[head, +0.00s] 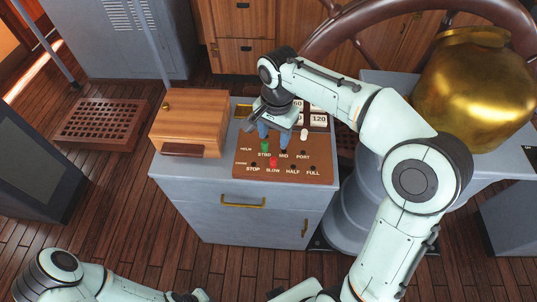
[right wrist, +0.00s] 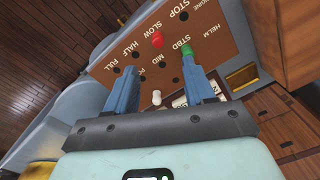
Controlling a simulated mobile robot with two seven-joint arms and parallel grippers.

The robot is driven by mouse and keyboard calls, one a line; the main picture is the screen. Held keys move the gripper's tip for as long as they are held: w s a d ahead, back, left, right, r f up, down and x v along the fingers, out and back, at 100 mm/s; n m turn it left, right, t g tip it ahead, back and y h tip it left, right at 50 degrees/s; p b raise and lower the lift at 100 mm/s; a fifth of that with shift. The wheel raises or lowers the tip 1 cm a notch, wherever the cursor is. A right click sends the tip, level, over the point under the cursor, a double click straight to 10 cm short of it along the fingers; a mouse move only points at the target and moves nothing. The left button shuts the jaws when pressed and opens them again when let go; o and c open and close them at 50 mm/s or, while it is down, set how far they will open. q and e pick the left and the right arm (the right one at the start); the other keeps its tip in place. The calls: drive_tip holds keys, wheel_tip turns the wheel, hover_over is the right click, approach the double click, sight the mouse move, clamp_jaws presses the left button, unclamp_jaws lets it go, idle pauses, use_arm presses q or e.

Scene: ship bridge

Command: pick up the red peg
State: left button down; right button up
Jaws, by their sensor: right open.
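The red peg (head: 272,162) stands in the brown peg board (head: 322,172) at the hole marked SLOW. It also shows in the right wrist view (right wrist: 157,40), beyond my fingertips and roughly in line with the gap between them. My right gripper (head: 273,137) is open and empty over the board, behind the red peg in the head view. In the right wrist view its blue fingers (right wrist: 159,68) are spread wide, one overlapping the view of the green peg (right wrist: 187,49); contact cannot be told. My left gripper is not visible; only part of that arm shows.
The green peg (head: 264,148) is at STBD, close to the red peg. A white peg (head: 304,134) stands farther back, beside number tiles (head: 319,119). A wooden box (head: 188,122) sits left of the board on the grey cabinet (head: 215,183). A brass vessel (head: 475,90) stands right.

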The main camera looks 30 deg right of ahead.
hover_over(274, 159)
drive_tip(key=f, duration=0.6)
drive_tip(key=shift+s+b, duration=0.25)
drive_tip(key=shift+b, duration=0.1)
drive_tip(key=f, duration=0.5)
drive_tip(key=shift+w+f, duration=0.35)
drive_tip(key=shift+f, duration=0.05)
clamp_jaws()
